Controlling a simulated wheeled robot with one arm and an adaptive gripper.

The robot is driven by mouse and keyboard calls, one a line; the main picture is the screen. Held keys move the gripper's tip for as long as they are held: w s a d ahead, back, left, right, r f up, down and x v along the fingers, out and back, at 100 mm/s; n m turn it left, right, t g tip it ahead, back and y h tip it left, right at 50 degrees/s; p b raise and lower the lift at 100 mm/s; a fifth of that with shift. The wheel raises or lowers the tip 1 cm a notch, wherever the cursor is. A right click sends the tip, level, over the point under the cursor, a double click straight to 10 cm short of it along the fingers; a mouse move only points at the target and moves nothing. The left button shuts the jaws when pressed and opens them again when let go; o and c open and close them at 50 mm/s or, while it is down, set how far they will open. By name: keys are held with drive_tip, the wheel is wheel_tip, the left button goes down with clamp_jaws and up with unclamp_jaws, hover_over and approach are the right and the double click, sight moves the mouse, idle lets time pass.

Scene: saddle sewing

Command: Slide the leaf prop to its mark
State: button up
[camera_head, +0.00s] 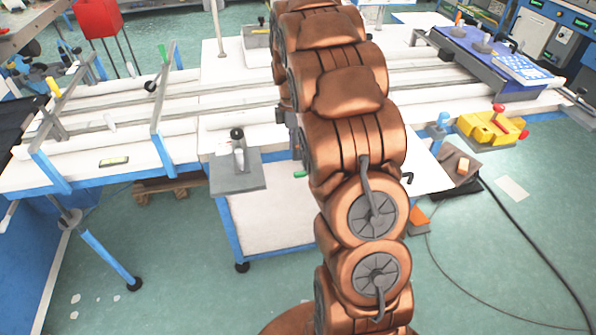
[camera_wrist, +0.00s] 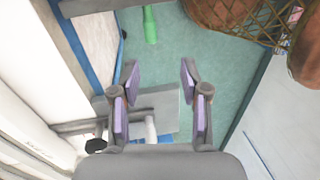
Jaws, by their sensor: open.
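I cannot tell for sure which part is the leaf prop, and I make out no clear mark for it. A small green grip (camera_head: 300,174) shows at the table's front edge, left of my arm. A green, bottle-shaped piece (camera_wrist: 150,24) shows in the wrist view, beyond the fingertips; it may be the same part. A grey plate (camera_head: 230,180) juts from the table front, and a grey plate also lies below the fingers in the wrist view (camera_wrist: 165,103). My gripper (camera_wrist: 160,76) is open, with purple pads and nothing between its fingertips.
A small upright device (camera_head: 238,150) stands on the grey plate. The long white table (camera_head: 270,205) has rails and blue legs. A black cable (camera_head: 520,225) lies on the floor. The green floor (camera_head: 160,270) at front left is mostly clear.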

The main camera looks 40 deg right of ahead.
drive_tip(key=shift+n, duration=0.3)
drive_tip(key=shift+s+d+f+p, duration=0.15)
drive_tip(key=shift+f+p, duration=0.4)
drive_tip(key=shift+f, duration=1.7)
drive_tip(key=shift+d+f+p, duration=0.25)
drive_tip(key=shift+f+p, duration=0.3)
drive_tip(key=shift+f, duration=1.65)
clamp_jaws()
